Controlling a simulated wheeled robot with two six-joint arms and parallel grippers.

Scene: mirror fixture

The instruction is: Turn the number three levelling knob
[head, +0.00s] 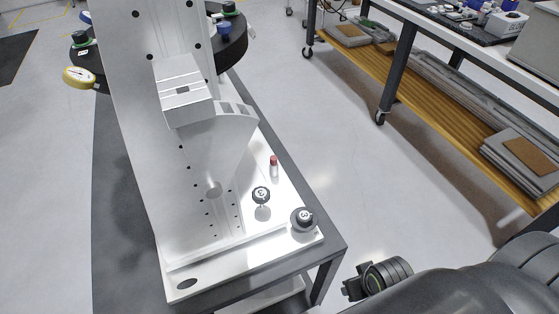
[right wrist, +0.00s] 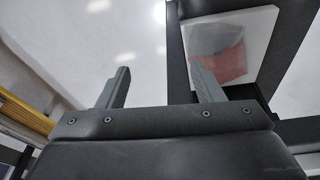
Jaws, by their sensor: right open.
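A dark round knob marked with a 3 (head: 304,217) sits at the near right corner of the white fixture base (head: 185,291) in the head view. A similar dark knob-like shape with a 3 (head: 261,194) shows just up and left of it; I cannot tell whether it is a second knob or a reflection. My right arm comes in at the lower right of the head view, to the right of the knob and apart from it. In the right wrist view my right gripper (right wrist: 160,80) is open, with nothing between its fingers. My left gripper is not in view.
A tall white bracket (head: 140,130) rises from the base, which stands on a dark table (head: 335,249). A small red-topped pin (head: 274,162) stands near the base's right edge. Open floor (head: 330,130) lies between this table and a wheeled bench (head: 475,48) at the right.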

